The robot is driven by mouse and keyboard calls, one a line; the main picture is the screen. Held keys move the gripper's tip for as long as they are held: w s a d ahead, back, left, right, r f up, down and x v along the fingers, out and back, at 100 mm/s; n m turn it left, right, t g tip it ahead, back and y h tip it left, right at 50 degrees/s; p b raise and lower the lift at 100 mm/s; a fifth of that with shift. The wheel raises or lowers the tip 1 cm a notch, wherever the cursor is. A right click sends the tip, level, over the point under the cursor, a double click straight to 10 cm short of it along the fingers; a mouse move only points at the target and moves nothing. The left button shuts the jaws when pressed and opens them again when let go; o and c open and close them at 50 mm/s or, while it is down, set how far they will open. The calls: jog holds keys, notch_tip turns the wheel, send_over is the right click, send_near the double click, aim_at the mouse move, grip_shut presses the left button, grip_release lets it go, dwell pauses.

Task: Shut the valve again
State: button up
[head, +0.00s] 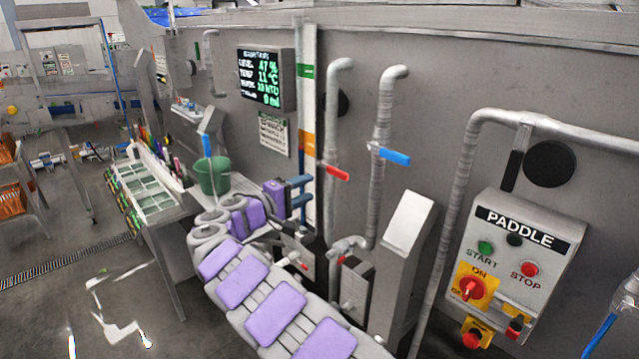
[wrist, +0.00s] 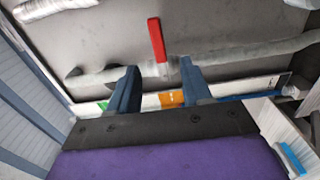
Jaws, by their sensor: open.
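A red valve lever (head: 336,173) sits on the left of two vertical pipes on the grey tank wall and points sideways, across its pipe. A blue valve lever (head: 395,156) sits on the right pipe, also crosswise. My gripper (head: 304,192) is open and empty, just left of the red lever in the head view. In the wrist view, the red lever (wrist: 157,45) stands out across its pipe (wrist: 220,60), beyond the gap between my blue fingertips (wrist: 160,88). The lever appears apart from both fingers.
A display (head: 266,79) hangs on the wall above left. A green bucket (head: 212,176) stands on a bench behind my arm. A sloped grey box (head: 408,235) and the paddle control panel (head: 512,265) are on the right. Open floor lies to the left.

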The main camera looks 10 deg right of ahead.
jog(key=v, duration=0.4)
jog(key=shift+s+a+f, duration=0.1)
jog(key=shift+s+a, duration=0.1)
jog(key=shift+a, duration=0.15)
jog(key=shift+d, duration=0.15)
jog(key=s+d+r+m+g+b, duration=0.15)
jog(key=s+d+g, duration=0.25)
jog(key=s+d, duration=0.55)
jog(key=s+d+m+g+b, duration=0.1)
jog(key=s+d+m+g, duration=0.35)
jog(key=d, duration=0.85)
jog(key=s+d+f+g+y, duration=0.1)
jog(key=s+d+f+y, duration=0.1)
jog(key=s, duration=0.4)
jog(key=s+d+f+g+y, duration=0.1)
jog(key=s+d+y, duration=0.1)
jog(key=s, duration=0.4)
jog(key=s+a+f+y+b, duration=0.1)
jog(key=s+a+f+y, duration=0.2)
jog(key=s, duration=0.6)
jog(key=s+a+f+g+y+b, duration=0.1)
jog(key=s+a+f+y, duration=0.3)
jog(key=s+f, duration=0.3)
jog(key=s+a+f+m+g+y, duration=0.1)
jog(key=s+a+f+y, duration=0.2)
jog(key=s, duration=0.9)
notch_tip(320, 180, down, 2)
jog(key=a, duration=0.3)
jog(key=shift+s+y+b, duration=0.3)
jog(key=shift+s+b, duration=0.1)
